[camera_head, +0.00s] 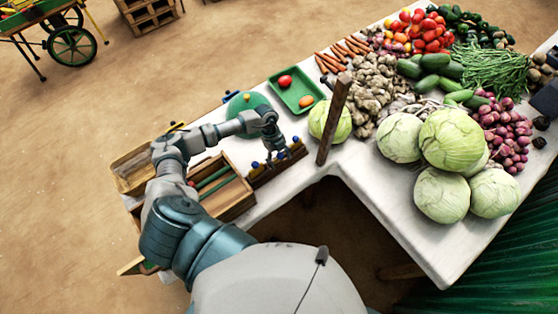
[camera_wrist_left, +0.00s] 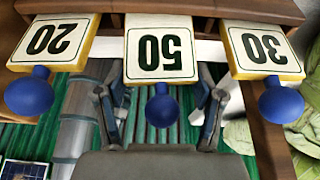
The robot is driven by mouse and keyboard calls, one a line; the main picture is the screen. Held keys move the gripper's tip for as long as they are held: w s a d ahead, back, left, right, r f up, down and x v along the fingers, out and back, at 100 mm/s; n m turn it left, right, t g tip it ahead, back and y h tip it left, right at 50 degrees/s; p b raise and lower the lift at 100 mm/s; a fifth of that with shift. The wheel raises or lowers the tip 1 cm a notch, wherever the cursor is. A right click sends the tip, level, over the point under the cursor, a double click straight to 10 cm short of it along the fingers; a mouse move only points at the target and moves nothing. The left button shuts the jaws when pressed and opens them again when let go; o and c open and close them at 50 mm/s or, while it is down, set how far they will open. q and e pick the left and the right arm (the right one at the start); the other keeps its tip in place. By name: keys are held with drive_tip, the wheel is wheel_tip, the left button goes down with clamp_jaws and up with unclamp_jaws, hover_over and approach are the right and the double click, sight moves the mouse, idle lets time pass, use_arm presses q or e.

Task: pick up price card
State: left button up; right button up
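Three price cards with blue ball knobs show upside down in the left wrist view: the 20 card (camera_wrist_left: 52,42), the 50 card (camera_wrist_left: 160,47) and the 30 card (camera_wrist_left: 263,48). In the head view they stand in a wooden rack (camera_head: 282,171) near the table's front edge, where the cards are small and partly hidden. My left gripper (camera_head: 272,147) is above the rack. In the left wrist view its two fingers (camera_wrist_left: 160,103) are apart, one on each side of the 50 card's blue knob; contact is not clear. My right gripper is out of view.
A wooden box with green dividers (camera_head: 232,200) stands left of the rack. A green tray (camera_head: 297,92) with red and orange produce lies behind. A wooden post (camera_head: 334,120) rises right of the rack. Cabbages (camera_head: 452,140) and other vegetables crowd the right side.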

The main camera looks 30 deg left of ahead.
use_arm(q)
drive_tip(key=shift+a, duration=0.25)
drive_tip(key=shift+a+f, duration=0.1)
drive_tip(key=shift+a, duration=0.2)
drive_tip(key=shift+c, duration=0.9)
drive_tip(key=shift+v, duration=1)
drive_tip(key=shift+c, duration=1.3)
drive_tip(key=r, duration=0.8)
drive_tip(key=shift+d+r, duration=0.3)
drive_tip(key=shift+d, duration=0.1)
drive_tip(key=shift+s+a+r+p, duration=0.1)
drive_tip(key=shift+a+r+p, duration=0.05)
drive_tip(key=shift+r+p, duration=1.4)
drive_tip(key=shift+p, duration=0.15)
drive_tip(key=shift+f, duration=0.1)
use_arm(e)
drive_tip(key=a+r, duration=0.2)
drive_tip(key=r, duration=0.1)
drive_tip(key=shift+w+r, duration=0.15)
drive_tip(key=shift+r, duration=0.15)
